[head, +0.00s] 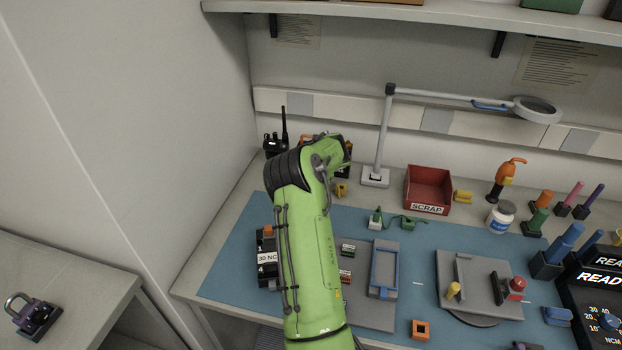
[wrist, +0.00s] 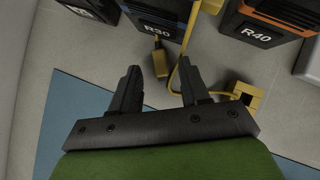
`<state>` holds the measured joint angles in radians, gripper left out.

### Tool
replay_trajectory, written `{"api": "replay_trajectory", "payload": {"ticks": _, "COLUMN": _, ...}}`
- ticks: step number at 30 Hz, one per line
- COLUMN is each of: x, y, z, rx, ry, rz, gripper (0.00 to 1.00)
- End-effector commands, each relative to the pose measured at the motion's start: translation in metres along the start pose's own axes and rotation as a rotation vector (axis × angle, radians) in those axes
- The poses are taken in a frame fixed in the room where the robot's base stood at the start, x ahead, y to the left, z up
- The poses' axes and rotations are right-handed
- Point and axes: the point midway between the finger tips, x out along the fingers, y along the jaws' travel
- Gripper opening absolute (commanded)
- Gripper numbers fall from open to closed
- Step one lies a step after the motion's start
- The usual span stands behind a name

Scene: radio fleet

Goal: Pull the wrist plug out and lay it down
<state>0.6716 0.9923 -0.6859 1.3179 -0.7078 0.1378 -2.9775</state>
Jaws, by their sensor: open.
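My gripper (wrist: 160,80) is open in the wrist view, with its two dark fingers apart and nothing between them. A small yellow piece (wrist: 160,62) with a thin end lies just beyond the gap between the fingertips. A yellow cord (wrist: 176,72) passes close to the right finger and bends towards a yellow block (wrist: 240,96) with a square dark opening. I cannot tell which yellow part is the wrist plug. In the head view my green arm hides the gripper, and a yellow part (head: 341,190) shows to its right.
Dark units labelled R30 (wrist: 155,20) and R40 (wrist: 262,28) stand beyond the fingers. In the head view a black radio (head: 275,146) stands left of my arm. A red scrap bin (head: 430,188) and the lamp base (head: 375,177) stand to the right. The blue mat (head: 235,262) has bare patches.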

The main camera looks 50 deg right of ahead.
Motion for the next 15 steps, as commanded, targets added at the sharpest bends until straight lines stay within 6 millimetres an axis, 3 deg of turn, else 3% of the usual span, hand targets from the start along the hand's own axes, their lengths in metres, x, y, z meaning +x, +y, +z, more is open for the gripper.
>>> {"api": "replay_trajectory", "payload": {"ticks": 5, "x": -0.029, "y": 0.001, "z": 0.002, "rx": 0.001, "ry": -0.003, "rz": 0.000, "gripper": 0.46}}
{"api": "replay_trajectory", "payload": {"ticks": 15, "x": -0.121, "y": 0.001, "z": 0.000, "rx": -0.001, "ry": -0.005, "rz": 0.000, "gripper": 0.46}}
